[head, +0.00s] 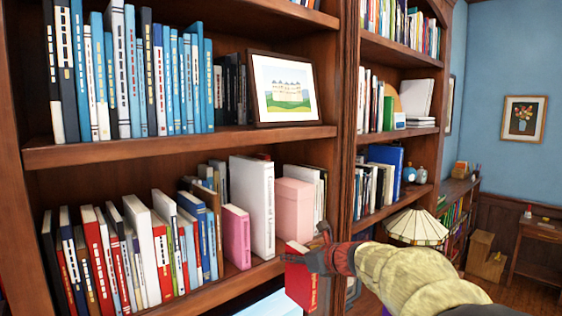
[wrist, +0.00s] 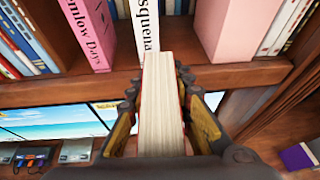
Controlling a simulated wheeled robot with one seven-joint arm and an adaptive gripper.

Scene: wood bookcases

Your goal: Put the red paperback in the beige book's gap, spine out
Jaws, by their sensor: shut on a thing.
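The red paperback (head: 301,285) is in my gripper (head: 318,262), in front of the lower shelf's edge and apart from the shelved books. Its red side with white lettering shows in the head view. In the wrist view its pale page block (wrist: 160,105) faces the camera between my two fingers (wrist: 160,120), which are shut on it. I cannot tell which book is the beige one.
A pink book (head: 236,236) stands left of the white book, with a row of several books further left. The wooden shelf edge (wrist: 205,75) lies just beyond the paperback. A lamp (head: 416,228) stands to the right. A framed picture (head: 283,88) is on the shelf above.

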